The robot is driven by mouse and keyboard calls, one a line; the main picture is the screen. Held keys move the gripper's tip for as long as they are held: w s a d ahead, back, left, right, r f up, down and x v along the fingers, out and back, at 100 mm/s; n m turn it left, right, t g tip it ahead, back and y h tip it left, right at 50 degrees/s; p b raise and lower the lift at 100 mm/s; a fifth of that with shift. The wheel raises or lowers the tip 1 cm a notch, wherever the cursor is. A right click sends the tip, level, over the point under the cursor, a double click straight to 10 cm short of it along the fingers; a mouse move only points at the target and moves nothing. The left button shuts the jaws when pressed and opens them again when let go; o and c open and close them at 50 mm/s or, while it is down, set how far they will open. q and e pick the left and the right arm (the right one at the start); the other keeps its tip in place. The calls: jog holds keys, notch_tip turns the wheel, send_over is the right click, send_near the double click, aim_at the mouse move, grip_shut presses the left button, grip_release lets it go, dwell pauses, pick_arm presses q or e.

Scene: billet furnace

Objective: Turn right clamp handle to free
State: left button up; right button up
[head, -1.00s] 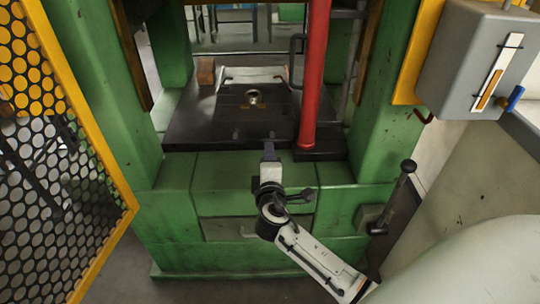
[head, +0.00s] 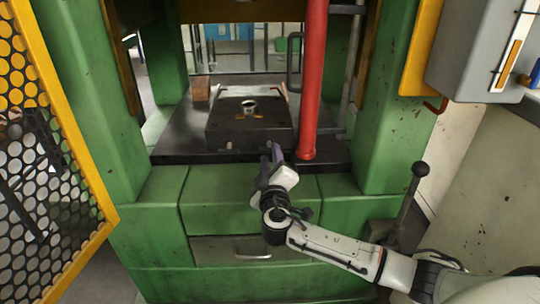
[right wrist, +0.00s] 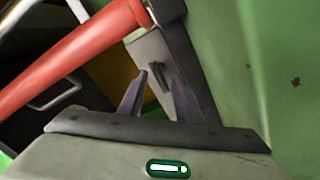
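A dark die block (head: 248,126) sits on the press's black table (head: 180,135). A small light knob (head: 228,147) shows at its lower front left. The spot at its lower front right is largely covered by my right gripper (head: 272,150), whose fingers point at it. In the right wrist view my right gripper (right wrist: 158,92) is open, with a gap between its fingers. Beyond the gap, a short dark bar (right wrist: 165,77) stands on a grey face (right wrist: 146,52); it may be the right clamp handle, but I cannot tell surely. No contact with it shows. My left gripper is out of view.
A red upright column (head: 312,90) stands close to the right of the gripper. A ball-topped lever (head: 411,190) and a grey control box (head: 465,50) are at right. A yellow mesh guard (head: 30,150) is at left. A drawer handle (head: 252,255) lies below my right wrist.

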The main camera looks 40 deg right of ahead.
jog(key=shift+x, duration=1.4)
grip_shut()
grip_release()
jog(key=shift+s+a, duration=0.1)
jog(key=p+v, duration=0.1)
jog(key=v, duration=0.9)
jog(key=shift+s, duration=0.1)
